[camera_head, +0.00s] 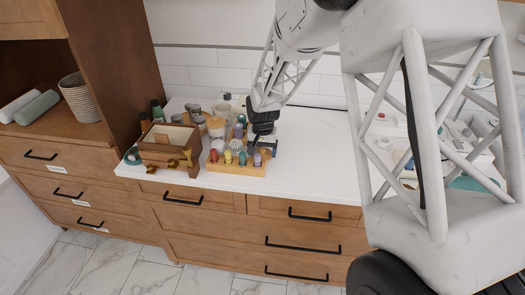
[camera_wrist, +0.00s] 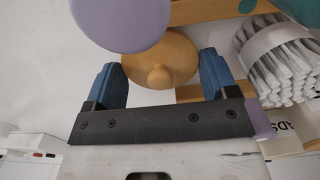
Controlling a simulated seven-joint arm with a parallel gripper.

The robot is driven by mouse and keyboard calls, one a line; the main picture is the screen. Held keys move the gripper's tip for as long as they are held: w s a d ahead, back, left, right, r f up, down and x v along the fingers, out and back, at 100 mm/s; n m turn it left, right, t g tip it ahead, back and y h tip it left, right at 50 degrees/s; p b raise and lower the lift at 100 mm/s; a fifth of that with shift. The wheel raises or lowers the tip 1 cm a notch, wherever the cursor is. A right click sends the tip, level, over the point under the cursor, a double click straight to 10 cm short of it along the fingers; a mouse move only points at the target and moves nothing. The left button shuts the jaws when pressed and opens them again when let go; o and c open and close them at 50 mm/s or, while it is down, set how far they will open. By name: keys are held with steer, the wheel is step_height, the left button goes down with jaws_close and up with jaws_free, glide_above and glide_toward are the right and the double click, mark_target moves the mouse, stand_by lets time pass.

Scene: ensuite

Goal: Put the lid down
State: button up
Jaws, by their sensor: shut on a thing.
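The lid (camera_wrist: 150,52) is round, pale wood with a small knob, and shows in the wrist view between my blue fingers. My gripper (camera_wrist: 160,76) is shut on it. In the head view my gripper (camera_head: 263,142) is over the counter, just right of the bottles at the back of the wooden rack. I cannot make out the held lid there. Part of the lid is covered by a purple round top (camera_wrist: 122,18) in the wrist view.
A wooden rack (camera_head: 235,170) with several coloured bottles stands close by the gripper. An open wooden box (camera_head: 165,155) is to its left, with jars behind. A white bristly bundle (camera_wrist: 275,60) lies right of the fingers. The white counter (camera_head: 315,165) is clear to the right.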

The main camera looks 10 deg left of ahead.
mark_target(263, 150)
steer(key=shift+f, duration=0.1)
steer(key=o, duration=0.8)
step_height(263, 150, up, 12)
stand_by(0.5)
steer(key=shift+d, duration=0.1)
stand_by(0.7)
